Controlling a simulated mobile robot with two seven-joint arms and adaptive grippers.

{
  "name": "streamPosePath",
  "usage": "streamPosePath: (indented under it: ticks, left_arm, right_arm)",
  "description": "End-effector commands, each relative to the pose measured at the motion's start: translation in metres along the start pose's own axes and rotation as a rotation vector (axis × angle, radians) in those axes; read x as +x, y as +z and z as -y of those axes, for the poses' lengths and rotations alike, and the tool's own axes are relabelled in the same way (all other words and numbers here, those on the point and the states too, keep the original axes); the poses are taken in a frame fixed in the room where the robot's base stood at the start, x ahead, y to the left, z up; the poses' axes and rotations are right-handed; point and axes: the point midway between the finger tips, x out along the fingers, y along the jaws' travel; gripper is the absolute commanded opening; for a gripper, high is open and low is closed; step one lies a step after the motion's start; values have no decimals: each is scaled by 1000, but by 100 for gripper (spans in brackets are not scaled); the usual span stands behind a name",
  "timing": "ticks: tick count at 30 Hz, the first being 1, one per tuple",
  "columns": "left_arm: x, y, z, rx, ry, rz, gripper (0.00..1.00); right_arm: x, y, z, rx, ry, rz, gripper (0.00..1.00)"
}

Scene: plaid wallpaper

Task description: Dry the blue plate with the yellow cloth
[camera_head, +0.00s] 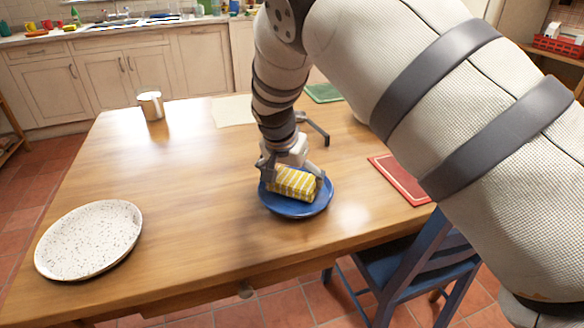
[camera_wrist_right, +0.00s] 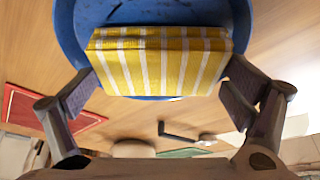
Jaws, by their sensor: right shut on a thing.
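The blue plate (camera_head: 304,211) lies on the wooden table, near its front edge. The yellow cloth (camera_head: 293,182), with white stripes and folded into a block, is over the plate. My right gripper (camera_head: 293,178) is shut on the cloth from above, with a finger at each end. In the right wrist view the cloth (camera_wrist_right: 160,65) sits between the two fingers, and the plate (camera_wrist_right: 160,12) shows behind it. I cannot tell whether the cloth presses on the plate. My left gripper is not in view.
A white speckled plate (camera_head: 90,240) lies at the table's left front. A metal cup (camera_head: 151,105) stands at the back left. A red board (camera_head: 401,181) lies right of the blue plate. A blue chair (camera_head: 400,262) stands at the front. The table's left middle is clear.

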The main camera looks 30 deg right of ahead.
Motion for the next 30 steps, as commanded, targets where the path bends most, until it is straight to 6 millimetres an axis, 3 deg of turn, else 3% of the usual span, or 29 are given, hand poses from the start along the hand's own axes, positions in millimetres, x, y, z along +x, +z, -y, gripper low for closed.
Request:
streamPosePath:
  ticks: [30]
  left_arm:
    - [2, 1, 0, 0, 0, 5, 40]
  right_arm:
    - [6, 2, 0, 0, 0, -1, 73]
